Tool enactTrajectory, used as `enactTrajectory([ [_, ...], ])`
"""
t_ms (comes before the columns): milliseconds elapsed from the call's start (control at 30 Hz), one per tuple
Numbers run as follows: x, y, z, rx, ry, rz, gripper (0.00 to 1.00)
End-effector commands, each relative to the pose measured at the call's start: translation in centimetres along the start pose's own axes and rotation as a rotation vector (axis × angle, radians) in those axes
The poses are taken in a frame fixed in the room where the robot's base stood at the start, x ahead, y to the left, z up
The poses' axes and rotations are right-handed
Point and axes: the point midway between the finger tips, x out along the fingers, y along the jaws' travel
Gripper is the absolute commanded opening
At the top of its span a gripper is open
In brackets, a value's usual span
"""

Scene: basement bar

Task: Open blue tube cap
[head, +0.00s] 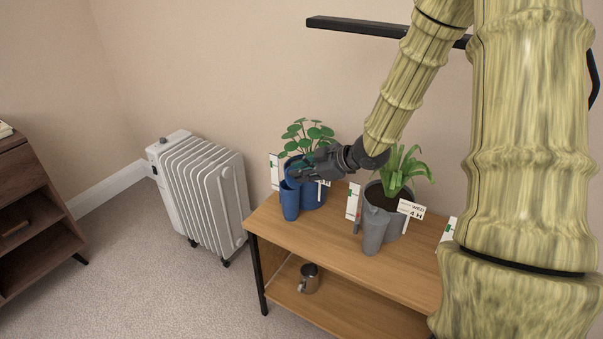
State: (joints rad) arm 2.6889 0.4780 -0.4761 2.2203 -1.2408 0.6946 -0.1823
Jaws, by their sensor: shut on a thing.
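A blue tube (290,203) stands upright on the wooden table, close to the front of a blue pot (313,194) with a round-leaved plant. My gripper (299,172) reaches in from the right, just above the tube. It is shut on a small teal-blue piece (296,163) that looks like the tube's cap. The fingers and the leaves partly hide this piece. I cannot tell whether it still touches the tube's rim.
A grey pot (394,224) with a leafy plant and a grey jug-like vessel (372,231) stand to the right. White label cards (411,209) stand by the pots. A metal mug (309,279) is on the lower shelf. A white radiator (203,190) stands left of the table (306,237).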

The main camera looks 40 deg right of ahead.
Motion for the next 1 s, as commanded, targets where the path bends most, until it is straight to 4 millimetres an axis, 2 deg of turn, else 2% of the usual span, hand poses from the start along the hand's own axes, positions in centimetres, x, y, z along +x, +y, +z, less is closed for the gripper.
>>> enactTrajectory([
  [333, -0.1, 0.1, 0.1, 0.000, 0.001, 0.003, 0.00],
  [367, -0.1, 0.1, 0.1, 0.000, 0.001, 0.002, 0.18],
  [500, 0.0, 0.1, 0.0, 0.000, 0.001, 0.002, 0.41],
  [833, -0.1, 0.0, 0.0, 0.000, 0.001, 0.001, 0.41],
  [1000, -1.2, 0.1, 0.0, -0.002, 0.002, 0.002, 0.41],
])
